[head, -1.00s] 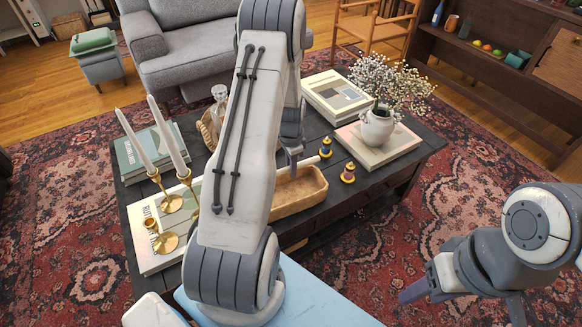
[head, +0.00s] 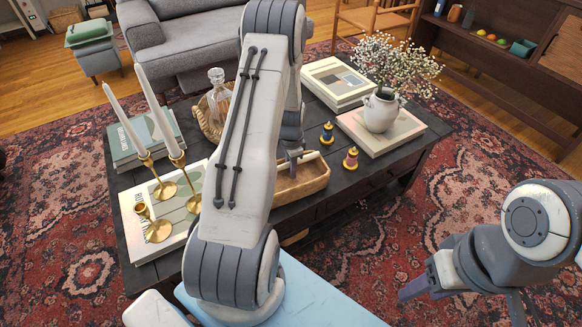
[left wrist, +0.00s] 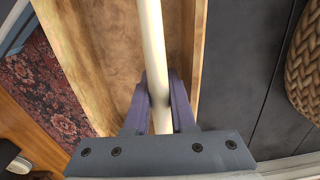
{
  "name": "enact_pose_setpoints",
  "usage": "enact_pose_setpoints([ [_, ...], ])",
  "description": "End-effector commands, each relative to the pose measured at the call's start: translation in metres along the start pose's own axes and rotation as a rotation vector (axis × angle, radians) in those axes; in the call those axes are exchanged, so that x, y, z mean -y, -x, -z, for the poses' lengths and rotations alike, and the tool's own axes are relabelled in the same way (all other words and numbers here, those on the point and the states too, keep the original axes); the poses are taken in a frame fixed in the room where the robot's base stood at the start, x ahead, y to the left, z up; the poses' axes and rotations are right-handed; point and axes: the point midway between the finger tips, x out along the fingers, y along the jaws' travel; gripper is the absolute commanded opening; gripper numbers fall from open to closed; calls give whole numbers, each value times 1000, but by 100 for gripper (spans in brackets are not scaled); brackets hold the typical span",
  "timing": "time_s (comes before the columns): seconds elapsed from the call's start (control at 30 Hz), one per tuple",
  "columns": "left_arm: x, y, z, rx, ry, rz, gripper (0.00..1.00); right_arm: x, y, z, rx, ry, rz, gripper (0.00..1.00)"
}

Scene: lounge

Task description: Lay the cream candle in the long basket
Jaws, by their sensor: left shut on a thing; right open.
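The cream candle (left wrist: 152,40) is long and thin. My left gripper (left wrist: 160,95) is shut on it, and the candle lies roughly along the length of the long basket (left wrist: 95,45). In the head view, the tan long basket (head: 312,182) sits on the dark table, and my left gripper (head: 293,158) points down at it. Part of the candle (head: 310,156) shows by the basket's far rim; my arm hides the rest. I cannot tell if the candle touches the basket floor. My right gripper (head: 458,300) is open and empty, off the table's near right side.
Two brass holders with white candles (head: 160,110) and an empty brass holder (head: 150,225) stand at left on books. A decanter (head: 218,90) stands in a woven tray.

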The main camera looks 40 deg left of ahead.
Motion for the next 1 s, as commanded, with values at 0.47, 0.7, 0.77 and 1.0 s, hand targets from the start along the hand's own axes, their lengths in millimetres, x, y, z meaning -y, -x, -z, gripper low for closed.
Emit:
enact_pose_setpoints([
  [0.47, -3, -3, -2, 6, -1, -8, 57, 0, 0, 0, 0, 0, 0, 50],
  [0.7, -2, 12, -1, 3, -1, -4, 57, 0, 4, 0, 0, 0, 0, 50],
  [0.77, -2, 22, -1, 3, -1, -5, 57, 1, 8, 0, 0, 0, 0, 50],
  [1.0, -1, 70, -1, 4, -1, -5, 57, 2, 20, 1, 0, 0, 0, 50],
])
